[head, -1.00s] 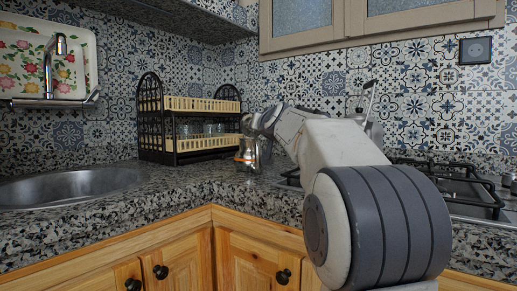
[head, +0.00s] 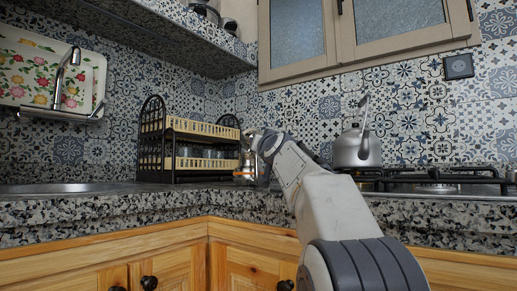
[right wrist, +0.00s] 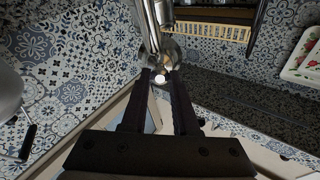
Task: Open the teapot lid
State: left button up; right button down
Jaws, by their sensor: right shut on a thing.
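The teapot (head: 244,168) is a small shiny metal pot on the granite counter, at the right end of the dish rack. My right arm reaches over to it, and its gripper (head: 256,143) is at the top of the pot and partly hides it. In the right wrist view the teapot (right wrist: 152,28) lies beyond my fingers. The right gripper (right wrist: 162,76) is shut on the small bright knob of the teapot lid (right wrist: 160,79). I cannot tell whether the lid is raised off the pot. My left gripper is not in view.
A black and cream dish rack (head: 190,152) with glasses stands left of the teapot. A grey kettle (head: 357,150) stands on the gas hob (head: 440,180) to the right. A sink (head: 65,189) is at the left, below a floral tray (head: 40,72). A shelf overhangs above.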

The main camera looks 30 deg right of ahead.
jog(key=shift+r, duration=0.1)
jog(key=c, duration=0.7)
grip_release()
jog(key=shift+o, duration=0.2)
jog(key=shift+s, duration=0.1)
jog(key=b+v, duration=0.3)
jog(key=v, duration=0.7)
jog(key=shift+s+b, duration=0.15)
jog(key=shift+b, duration=0.25)
jog(key=shift+a, duration=0.15)
